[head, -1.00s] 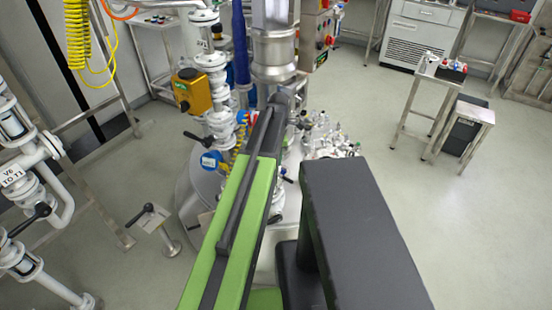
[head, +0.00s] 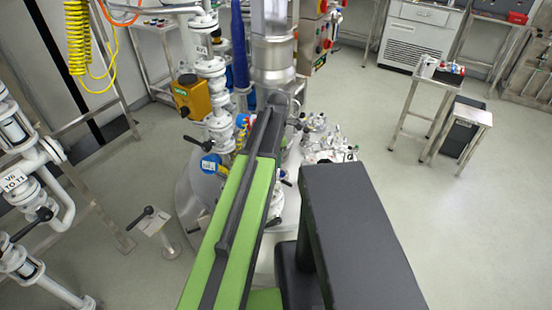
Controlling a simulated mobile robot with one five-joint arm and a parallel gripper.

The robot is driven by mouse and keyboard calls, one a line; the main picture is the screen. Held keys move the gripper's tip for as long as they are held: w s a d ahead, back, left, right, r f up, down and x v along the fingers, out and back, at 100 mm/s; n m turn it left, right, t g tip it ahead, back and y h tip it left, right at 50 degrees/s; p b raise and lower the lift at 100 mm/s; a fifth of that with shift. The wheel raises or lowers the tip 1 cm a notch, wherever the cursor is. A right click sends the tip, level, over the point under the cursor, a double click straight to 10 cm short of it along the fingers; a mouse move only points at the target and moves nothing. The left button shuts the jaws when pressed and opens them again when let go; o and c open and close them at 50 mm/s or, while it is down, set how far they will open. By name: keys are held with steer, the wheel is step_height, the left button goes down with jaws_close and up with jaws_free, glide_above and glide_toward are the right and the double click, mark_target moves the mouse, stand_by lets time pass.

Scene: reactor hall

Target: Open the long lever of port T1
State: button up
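No lever or port marked T1 can be made out for sure in the head view. A black-handled lever (head: 193,141) sticks out from the white pipe column left of my arm, by a blue round tag (head: 209,164). On the reactor lid (head: 192,200), several white fittings and small dark handles (head: 330,142) cluster right of my arm. At the left edge, a pipe with a label beginning "V6 TO" (head: 15,182) has a black lever (head: 38,217) below it. My green and dark arm covers the middle of the lid. My gripper is not visible.
A short post with a black lever (head: 145,217) stands on the floor left of the reactor. A yellow actuator box (head: 189,97) sits on the pipe column. A steel column (head: 272,62) rises behind my arm. Small steel tables (head: 425,105) stand at the right.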

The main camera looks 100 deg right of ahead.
step_height(320, 180, up, 15)
steer(key=p, duration=1.4)
steer(key=shift+r, duration=0.2)
steer(key=shift+s, duration=0.1)
